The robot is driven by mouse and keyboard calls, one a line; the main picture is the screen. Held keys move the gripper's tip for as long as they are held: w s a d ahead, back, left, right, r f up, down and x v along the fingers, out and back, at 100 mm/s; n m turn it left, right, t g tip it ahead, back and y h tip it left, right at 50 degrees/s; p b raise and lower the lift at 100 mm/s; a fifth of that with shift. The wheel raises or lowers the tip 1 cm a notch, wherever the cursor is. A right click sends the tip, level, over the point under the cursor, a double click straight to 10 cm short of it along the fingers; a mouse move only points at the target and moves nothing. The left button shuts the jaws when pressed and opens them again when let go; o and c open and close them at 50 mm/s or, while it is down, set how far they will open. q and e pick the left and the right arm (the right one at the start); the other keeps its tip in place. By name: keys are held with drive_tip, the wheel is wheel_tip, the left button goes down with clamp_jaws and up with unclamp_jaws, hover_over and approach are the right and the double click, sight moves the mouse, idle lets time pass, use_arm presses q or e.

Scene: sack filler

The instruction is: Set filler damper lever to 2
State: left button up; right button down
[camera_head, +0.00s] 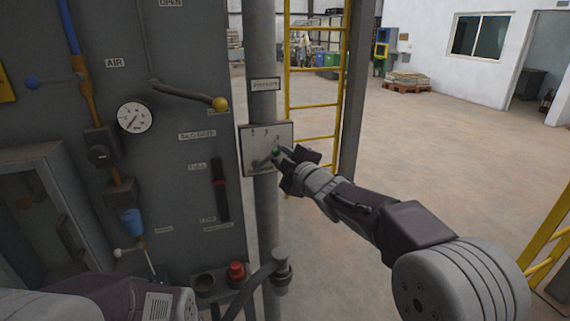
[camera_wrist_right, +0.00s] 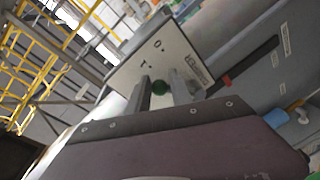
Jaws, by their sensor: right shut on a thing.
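The damper plate (camera_head: 254,148) is a pale panel with number marks, mounted on a grey vertical pipe. The lever's green knob (camera_head: 275,151) sits at the plate's right side, and the lever arm runs from it toward the lower left. My right gripper (camera_head: 284,158) is shut on the knob. In the right wrist view the green knob (camera_wrist_right: 159,87) shows between the two fingers (camera_wrist_right: 160,92), with the plate (camera_wrist_right: 160,55) behind it. The fingers partly hide the plate's marks. The exact mark the lever points to is hard to read. My left gripper is not in view.
A grey cabinet left of the pipe carries a gauge (camera_head: 135,117), a yellow-knobbed lever (camera_head: 220,104), a red-marked slot (camera_head: 220,188) and a red button (camera_head: 236,272). A yellow ladder (camera_head: 314,105) stands behind the pipe. The floor to the right is open.

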drive_tip(key=shift+s+a+r+n, duration=0.15)
drive_tip(key=shift+a+r+n, duration=0.15)
drive_tip(key=shift+a+n, duration=0.35)
drive_tip(key=shift+d+n, duration=0.15)
drive_tip(key=shift+n, duration=0.1)
drive_tip(key=shift+f+b, duration=0.15)
drive_tip(key=shift+b, duration=0.15)
